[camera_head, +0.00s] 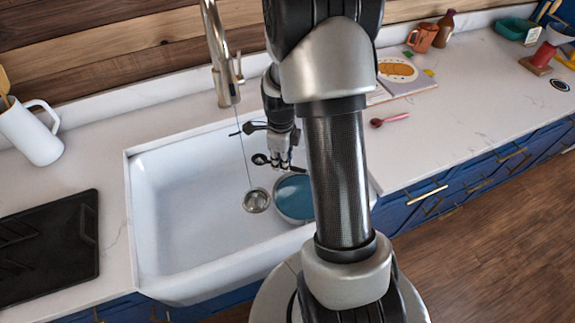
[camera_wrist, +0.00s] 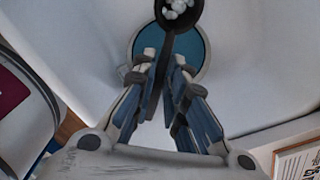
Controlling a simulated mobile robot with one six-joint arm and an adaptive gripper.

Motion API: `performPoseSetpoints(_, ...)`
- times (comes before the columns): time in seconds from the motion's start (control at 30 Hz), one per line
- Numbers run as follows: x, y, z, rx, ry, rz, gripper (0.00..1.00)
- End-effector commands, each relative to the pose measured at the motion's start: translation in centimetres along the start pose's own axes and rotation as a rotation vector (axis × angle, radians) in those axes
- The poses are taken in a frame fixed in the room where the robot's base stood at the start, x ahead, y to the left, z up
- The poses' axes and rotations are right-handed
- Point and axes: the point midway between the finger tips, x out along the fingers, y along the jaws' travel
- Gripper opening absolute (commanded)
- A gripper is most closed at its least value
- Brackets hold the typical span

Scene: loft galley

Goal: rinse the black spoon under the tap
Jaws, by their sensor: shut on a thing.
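My gripper (camera_head: 284,163) is shut on the handle of the black spoon (camera_head: 260,159) and holds it over the white sink (camera_head: 185,215). In the wrist view the spoon (camera_wrist: 167,50) runs forward from between the fingertips (camera_wrist: 165,68). White foam-like blobs (camera_wrist: 179,8) lie in its bowl, which the top edge partly cuts off. The tap (camera_head: 225,75) stands behind the sink. A thin line of water (camera_head: 242,140) falls from it towards the drain, just left of the spoon's bowl in the head view. My arm hides part of the sink's right side.
A blue round dish (camera_head: 294,198) lies in the sink beside the drain (camera_head: 256,200). A black board (camera_head: 45,245) and a white jug (camera_head: 32,132) are on the left counter. A red spoon (camera_head: 390,120) and a book (camera_head: 405,78) lie on the right counter.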

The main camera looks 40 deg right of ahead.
Motion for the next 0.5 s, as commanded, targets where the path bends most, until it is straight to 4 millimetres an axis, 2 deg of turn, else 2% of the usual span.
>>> performPoseSetpoints(0.5,1.1,-3.0,4.2,-0.002,0.000,0.001,0.00)
